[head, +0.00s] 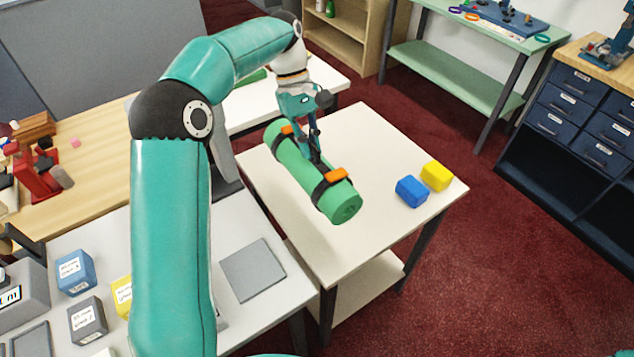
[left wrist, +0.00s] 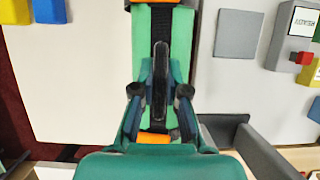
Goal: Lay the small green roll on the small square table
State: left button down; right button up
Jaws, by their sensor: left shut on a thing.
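The small green roll (head: 302,162), with black straps and orange buckles, is in my left gripper (head: 314,152), which is shut on it near its middle. The roll is over the small square table (head: 355,130), a pale top with dark legs. Its near end points to the lower right. I cannot tell for sure whether it touches the top. In the left wrist view the roll (left wrist: 143,50) runs up the picture between the fingers of my left gripper (left wrist: 158,92), with the pale tabletop (left wrist: 75,85) to its left. My right gripper is not in view.
A blue block (head: 411,191) and a yellow block (head: 436,176) stand at the table's right side. The tabletop between them and the roll is clear. A grey counter with labelled blocks and a flat grey square (head: 252,270) lies to the left. Another green item (head: 250,78) lies behind.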

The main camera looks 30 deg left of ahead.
pick_arm(q)
notch_tip(320, 180, down, 13)
jog(key=shift+p, duration=0.4)
jog(key=shift+d, duration=0.1)
jog(key=c, duration=1.2)
grip_release()
jog(key=shift+r, duration=0.1)
jog(key=v, duration=1.2)
